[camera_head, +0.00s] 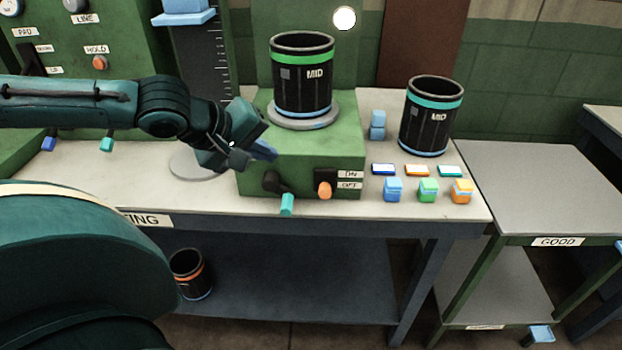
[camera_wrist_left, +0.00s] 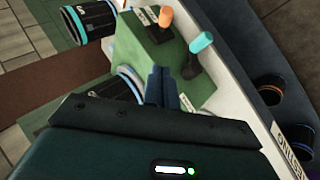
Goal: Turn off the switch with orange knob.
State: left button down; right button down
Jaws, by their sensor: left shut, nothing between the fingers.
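The switch with the orange knob (camera_head: 325,190) is on the front face of the green box (camera_head: 310,160), beside a plate with ON above OFF. Its orange knob hangs down, near the OFF label. It also shows in the left wrist view (camera_wrist_left: 165,17). A lever with a teal knob (camera_head: 287,204) is to its left on the same face; it also shows in the left wrist view (camera_wrist_left: 201,42). My left gripper (camera_head: 268,152) is shut and empty, in front of the box's upper left part, above and left of both levers. My right gripper is not in view.
A black MID sleeve with a green band (camera_head: 303,80) stands on a round plate on the box. Another MID sleeve with a teal band (camera_head: 430,118) stands to the right. Small coloured blocks (camera_head: 428,190) sit right of the box. The bench front strip is clear.

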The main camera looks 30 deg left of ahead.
aim_at(325, 188)
pick_arm(q)
jog(key=s+d+x, duration=0.1)
jog(key=d+x, duration=0.1)
jog(key=x, duration=1)
jog(key=shift+d+f+p, duration=0.3)
jog(key=shift+f, duration=0.35)
jog(key=shift+w, duration=0.1)
